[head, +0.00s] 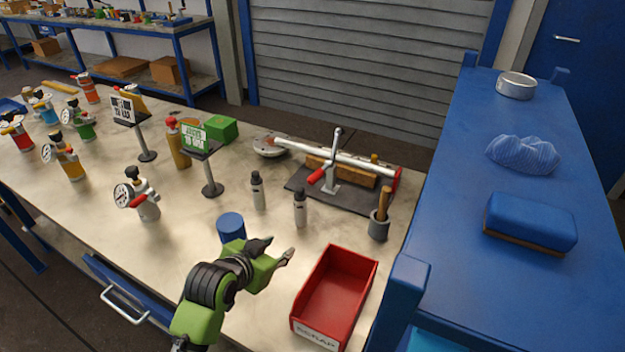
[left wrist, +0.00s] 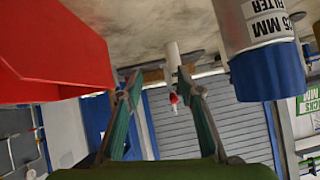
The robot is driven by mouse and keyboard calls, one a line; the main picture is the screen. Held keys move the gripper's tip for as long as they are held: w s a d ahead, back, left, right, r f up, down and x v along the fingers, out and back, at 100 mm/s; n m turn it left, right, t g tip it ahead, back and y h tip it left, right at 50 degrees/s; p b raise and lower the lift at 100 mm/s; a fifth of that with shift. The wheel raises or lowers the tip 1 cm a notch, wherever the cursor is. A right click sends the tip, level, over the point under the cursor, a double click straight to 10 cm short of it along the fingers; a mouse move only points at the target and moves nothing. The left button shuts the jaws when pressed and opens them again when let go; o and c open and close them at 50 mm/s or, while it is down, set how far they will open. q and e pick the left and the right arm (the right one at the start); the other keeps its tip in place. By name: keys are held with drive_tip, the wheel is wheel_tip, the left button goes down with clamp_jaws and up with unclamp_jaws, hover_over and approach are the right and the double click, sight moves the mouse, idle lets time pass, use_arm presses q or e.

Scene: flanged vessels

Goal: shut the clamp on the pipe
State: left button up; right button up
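A silver pipe (head: 358,164) lies across a dark plate (head: 300,181) at the back right of the bench. A metal clamp (head: 332,186) with a red-tipped handle (head: 316,177) and an upright metal arm (head: 336,145) stands at the pipe. Whether the clamp's jaw touches the pipe is too small to tell. My left gripper (head: 281,250) is over the bench in front of the clamp, apart from it, with its fingers spread and empty. In the left wrist view the red handle tip (left wrist: 173,98) shows beyond and between the open fingers (left wrist: 160,105). My right gripper is not in view.
A red scrap bin (head: 337,290) stands right of my left gripper, and a blue-capped canister (head: 231,227) close on its left. Two small bottles (head: 299,210) (head: 258,190) stand between gripper and clamp. A grey cup (head: 379,226) with a wooden handle stands right. A blue shelf (head: 450,200) borders the right.

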sight(310, 181)
use_arm(q)
drive_tip(key=w+d+r+m+t+h, duration=0.1)
drive_tip(key=w+d+r+t, duration=0.15)
drive_tip(key=w+r, duration=0.65)
drive_tip(key=x, duration=1.4)
drive_tip(key=shift+w+d+f, duration=0.15)
drive_tip(key=shift+w+f, duration=0.1)
drive_tip(key=shift+w, duration=0.05)
drive_tip(key=shift+p, duration=0.3)
clamp_jaws()
